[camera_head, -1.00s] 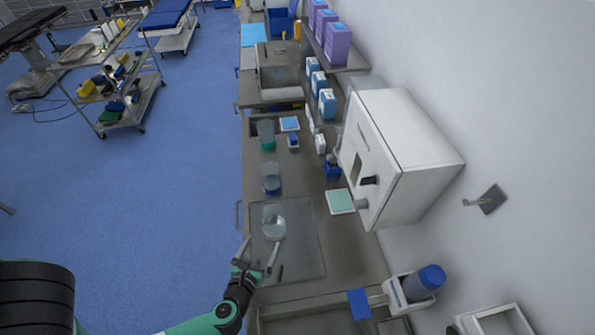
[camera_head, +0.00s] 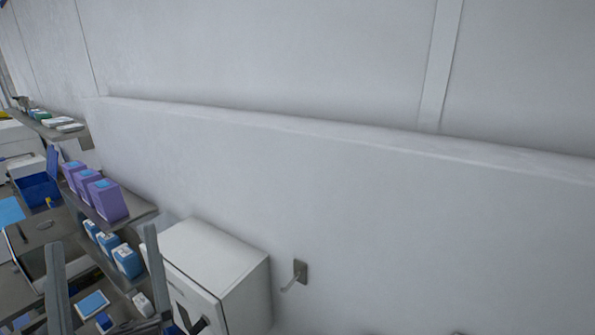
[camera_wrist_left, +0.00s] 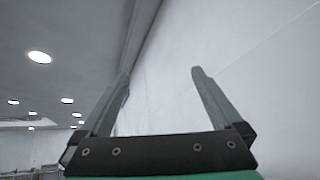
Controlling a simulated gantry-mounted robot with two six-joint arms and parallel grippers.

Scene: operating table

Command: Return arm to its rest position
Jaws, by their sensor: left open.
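My left gripper (camera_head: 101,237) is raised at the lower left of the head view, with its two grey fingers spread and pointing up. It stands in front of the counter, shelf and white cabinet as seen from the head. In the left wrist view my left gripper (camera_wrist_left: 160,73) shows wide open with nothing between its fingers. Behind it there are only the white wall (camera_wrist_left: 245,75) and the ceiling with round lights (camera_wrist_left: 39,57). My right gripper is in neither view.
A white wall cabinet (camera_head: 215,255) and a wall hook (camera_head: 298,274) are right of the gripper. Purple boxes (camera_head: 108,200) stand on a shelf, with blue-and-white boxes (camera_head: 127,262) below. A blue bin (camera_head: 38,188) is at far left. Bare wall fills the right.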

